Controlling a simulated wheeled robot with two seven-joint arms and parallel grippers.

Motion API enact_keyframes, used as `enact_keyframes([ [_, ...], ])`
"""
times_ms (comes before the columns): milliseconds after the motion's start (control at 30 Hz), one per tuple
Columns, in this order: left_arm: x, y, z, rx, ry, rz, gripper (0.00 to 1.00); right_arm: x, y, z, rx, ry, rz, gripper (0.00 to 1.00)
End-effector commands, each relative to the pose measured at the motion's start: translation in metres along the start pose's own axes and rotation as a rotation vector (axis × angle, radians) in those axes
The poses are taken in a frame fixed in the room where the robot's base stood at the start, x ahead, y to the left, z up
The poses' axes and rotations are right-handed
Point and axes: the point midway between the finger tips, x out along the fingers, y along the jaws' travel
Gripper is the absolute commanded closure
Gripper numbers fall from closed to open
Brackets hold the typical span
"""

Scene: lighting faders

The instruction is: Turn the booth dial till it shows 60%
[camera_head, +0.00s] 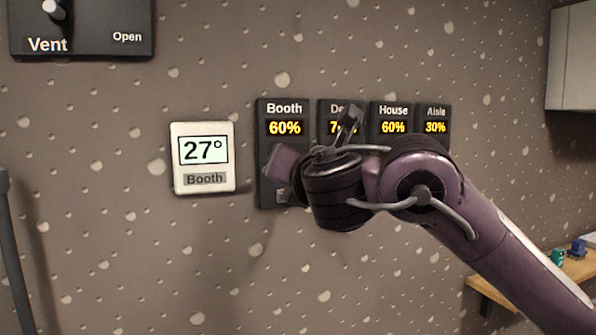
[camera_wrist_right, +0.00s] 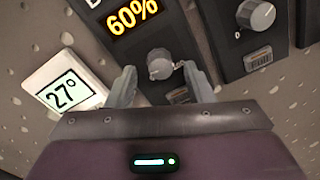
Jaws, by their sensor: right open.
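The Booth panel (camera_head: 285,107) is a dark upright plate on the wall, and its yellow display (camera_head: 285,128) reads 60%. The display also shows in the right wrist view (camera_wrist_right: 132,16), again at 60%. The booth dial (camera_wrist_right: 159,60) is a small grey round knob below that display; in the head view my right gripper and arm hide it. My right gripper (camera_wrist_right: 159,70) is open, with one finger on each side of the dial. I cannot tell whether the fingers touch it. My left gripper is not in view.
A white 27° Booth thermometer (camera_head: 204,158) hangs left of the panel. To the right are a partly hidden panel, the House panel (camera_head: 393,110) at 60% and the Aisle panel (camera_head: 436,111) at 30%. A neighbouring knob (camera_wrist_right: 256,15) is close to my right gripper. A Vent panel (camera_head: 95,42) is upper left.

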Motion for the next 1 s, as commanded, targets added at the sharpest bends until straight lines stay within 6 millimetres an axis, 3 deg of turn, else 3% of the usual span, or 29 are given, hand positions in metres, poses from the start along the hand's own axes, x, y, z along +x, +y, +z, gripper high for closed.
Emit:
enact_keyframes([
  [300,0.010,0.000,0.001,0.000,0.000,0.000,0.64,-0.046,0.001,-0.002,-0.002,-0.001,0.004,0.53],
  [500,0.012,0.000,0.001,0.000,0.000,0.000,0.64,-0.062,0.000,-0.001,-0.003,0.000,0.002,0.53],
  [1000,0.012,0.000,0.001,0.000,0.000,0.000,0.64,-0.064,-0.002,-0.008,0.020,0.010,0.003,0.53],
])
